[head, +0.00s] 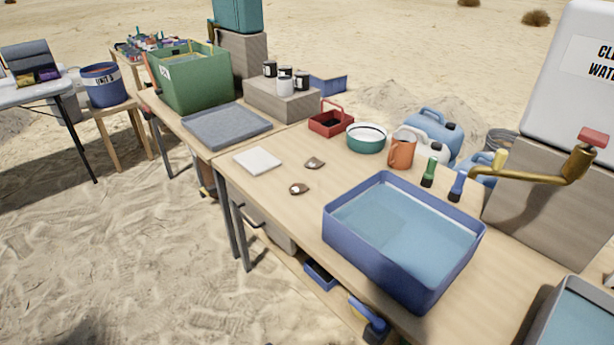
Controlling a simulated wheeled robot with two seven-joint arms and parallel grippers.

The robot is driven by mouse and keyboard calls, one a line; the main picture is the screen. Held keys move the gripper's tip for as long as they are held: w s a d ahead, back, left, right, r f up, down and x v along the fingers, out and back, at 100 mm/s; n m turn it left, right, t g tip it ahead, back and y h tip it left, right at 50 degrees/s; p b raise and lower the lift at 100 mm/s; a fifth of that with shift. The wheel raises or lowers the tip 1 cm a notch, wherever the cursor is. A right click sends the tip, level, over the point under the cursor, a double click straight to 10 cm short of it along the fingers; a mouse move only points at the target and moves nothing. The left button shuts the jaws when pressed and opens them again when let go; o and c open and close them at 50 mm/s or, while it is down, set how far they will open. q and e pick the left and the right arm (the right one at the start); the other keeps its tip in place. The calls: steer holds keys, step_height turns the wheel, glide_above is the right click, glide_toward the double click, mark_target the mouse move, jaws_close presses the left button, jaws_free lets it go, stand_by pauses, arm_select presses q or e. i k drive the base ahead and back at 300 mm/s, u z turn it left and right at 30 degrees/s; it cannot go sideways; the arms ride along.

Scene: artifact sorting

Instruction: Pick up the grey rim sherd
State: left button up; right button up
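Two small sherds lie apart on the bare wooden table between the white pad and the blue basin. The farther one, a grey-olive sherd (314,162), looks the more like the grey rim sherd. The nearer one, a brown sherd (299,188), has a pale patch on it. Both are small here, so I cannot make out a rim edge. Neither of my grippers is in view, and nothing covers the sherds.
A blue basin of water (331,232) stands right of the sherds. A white pad (257,161) lies to their left. A red basket (331,122), a white-and-green bowl (366,139) and an orange jug (401,152) stand behind. The table around the sherds is clear.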

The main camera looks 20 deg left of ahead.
mark_target(313, 163)
steer(key=u, duration=2.3)
steer(key=i, duration=2.6)
steer(key=z, duration=2.5)
